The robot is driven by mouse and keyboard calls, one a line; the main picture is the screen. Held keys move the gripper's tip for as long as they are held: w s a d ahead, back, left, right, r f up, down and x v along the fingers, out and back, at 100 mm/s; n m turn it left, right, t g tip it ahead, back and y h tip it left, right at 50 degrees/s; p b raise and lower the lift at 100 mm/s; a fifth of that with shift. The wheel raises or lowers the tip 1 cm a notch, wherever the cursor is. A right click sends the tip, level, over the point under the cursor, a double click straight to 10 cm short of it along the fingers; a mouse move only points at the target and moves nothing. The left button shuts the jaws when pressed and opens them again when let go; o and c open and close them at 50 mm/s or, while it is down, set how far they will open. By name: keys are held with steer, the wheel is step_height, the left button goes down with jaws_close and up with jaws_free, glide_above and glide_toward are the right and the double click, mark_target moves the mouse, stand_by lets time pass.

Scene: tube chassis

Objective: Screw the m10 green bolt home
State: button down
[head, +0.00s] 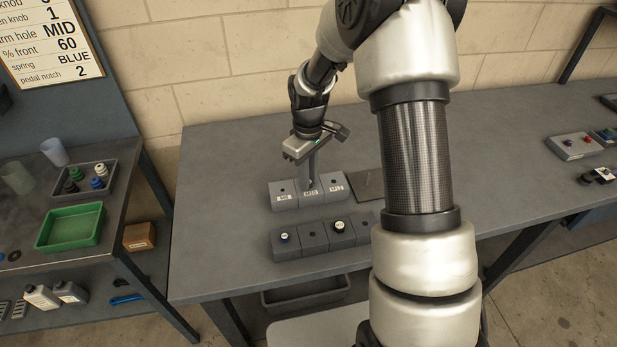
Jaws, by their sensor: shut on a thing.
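My gripper (311,184) points straight down at the middle block of a grey three-block stand. This M10 block (311,197) has a white label. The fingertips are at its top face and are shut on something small. It is at the M10 hole, so I take it to be the m10 green bolt, but the fingers hide it and no green of it shows. I cannot tell how deep it sits. The M8 block (285,197) and the M12 block (336,190) stand on either side, each with a dark open hole.
A grey holder (314,249) in front has several places; two carry dark round heads with white tops. A dark flat plate (369,185) lies right of the stand, partly behind my arm. The bench's left part is clear. A side table holds a green tray (70,229).

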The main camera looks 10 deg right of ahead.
steer(key=shift+m+b, duration=0.35)
steer(key=shift+m, duration=0.75)
steer(key=m, duration=0.3)
steer(key=m, duration=0.2)
steer(key=shift+m+b, duration=0.3)
steer(key=c, duration=1.6)
jaws_free()
